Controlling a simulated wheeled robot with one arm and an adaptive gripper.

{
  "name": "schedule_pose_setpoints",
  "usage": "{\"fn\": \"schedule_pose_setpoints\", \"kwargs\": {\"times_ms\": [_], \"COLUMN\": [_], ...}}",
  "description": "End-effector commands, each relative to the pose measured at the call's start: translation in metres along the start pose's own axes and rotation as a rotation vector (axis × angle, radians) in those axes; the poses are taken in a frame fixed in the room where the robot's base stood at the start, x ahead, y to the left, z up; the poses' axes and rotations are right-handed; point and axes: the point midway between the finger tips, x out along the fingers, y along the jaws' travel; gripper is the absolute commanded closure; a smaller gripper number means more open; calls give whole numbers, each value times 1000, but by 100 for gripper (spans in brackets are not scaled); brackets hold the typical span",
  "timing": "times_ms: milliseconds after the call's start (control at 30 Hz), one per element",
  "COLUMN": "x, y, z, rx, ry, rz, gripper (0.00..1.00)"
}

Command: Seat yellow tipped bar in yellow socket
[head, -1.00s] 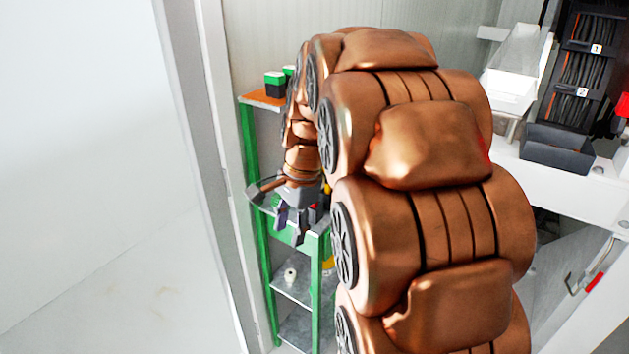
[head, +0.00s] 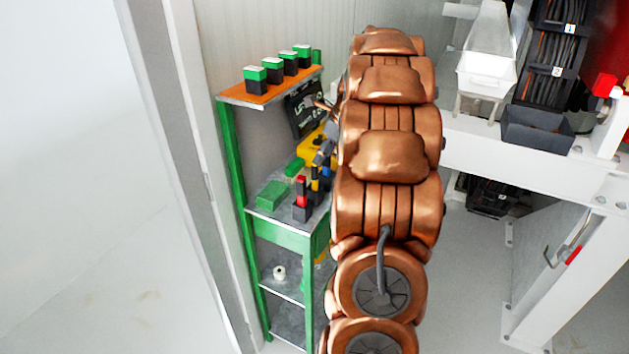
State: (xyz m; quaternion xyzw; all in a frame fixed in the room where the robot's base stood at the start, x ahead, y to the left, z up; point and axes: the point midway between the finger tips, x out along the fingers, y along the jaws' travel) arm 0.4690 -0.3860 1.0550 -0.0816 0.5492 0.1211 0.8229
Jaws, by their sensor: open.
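On the green stand's middle shelf (head: 258,207), several dark bars stand upright in a close group. One has a red tip (head: 301,183), one beside it shows yellow (head: 315,184), and one shows blue (head: 326,171). Dark blocks (head: 302,213) lie at their feet; I cannot tell a yellow socket apart there. My gripper (head: 322,157) shows only as small grey parts just above and behind the bars, mostly hidden by my copper arm. It is open, and I see nothing held in it. I cannot tell whether it touches a bar.
Green pieces (head: 273,195), a yellow object (head: 311,146) and a dark lettered case (head: 303,110) are on the stand. Green-topped blocks (head: 272,72) line its orange top shelf. A white bench (head: 470,150) with a dark bin (head: 537,131) is at right.

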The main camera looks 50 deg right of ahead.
Motion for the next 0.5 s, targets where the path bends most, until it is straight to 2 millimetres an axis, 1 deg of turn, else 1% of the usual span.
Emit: {"fn": "schedule_pose_setpoints", "kwargs": {"times_ms": [267,500], "x": [20,50], "y": [3,4], "z": [2,4], "rx": [0,1], "ry": [3,1], "rz": [5,2], "gripper": [55,55]}}
